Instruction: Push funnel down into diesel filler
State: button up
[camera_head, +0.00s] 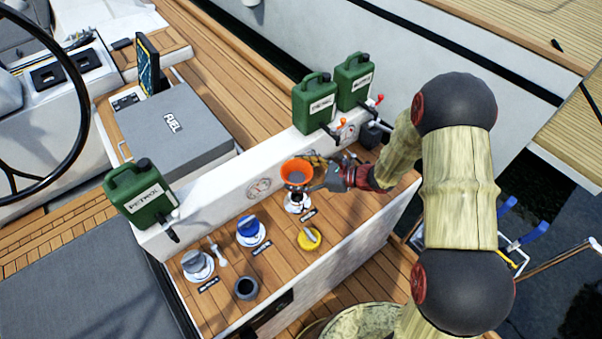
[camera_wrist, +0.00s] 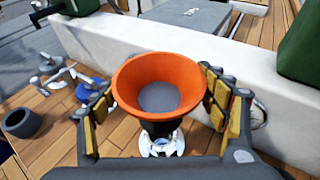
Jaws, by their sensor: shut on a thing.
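An orange funnel (camera_head: 297,173) with a dark lower part is upright above a chrome filler (camera_head: 297,202) on the wooden console. In the wrist view the funnel (camera_wrist: 160,88) sits between the two fingers of my gripper (camera_wrist: 160,110), which are shut on it. The chrome filler (camera_wrist: 162,145) shows directly below it. I cannot tell how far the spout is inside the filler. In the head view my gripper (camera_head: 318,178) comes from the right. A yellow cap (camera_head: 308,239) lies on the console near the filler. The small labels are too small to read.
A blue-capped filler (camera_head: 249,229), a grey-capped filler (camera_head: 195,263) and a dark cup (camera_head: 246,288) stand to the left. Green cans (camera_head: 315,101) (camera_head: 354,80) stand on the white wall behind, with a petrol can (camera_head: 142,195) at its left end. The console front is clear.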

jog(key=shift+w, duration=0.15)
jog(key=shift+s+f+b, duration=0.25)
jog(key=shift+b, duration=0.1)
jog(key=shift+f+b, duration=1.7)
jog(key=shift+f, duration=0.85)
jog(key=shift+f+b, duration=0.4)
jog(key=shift+f, duration=0.2)
jog(key=o, duration=0.9)
jog(key=shift+r, duration=0.1)
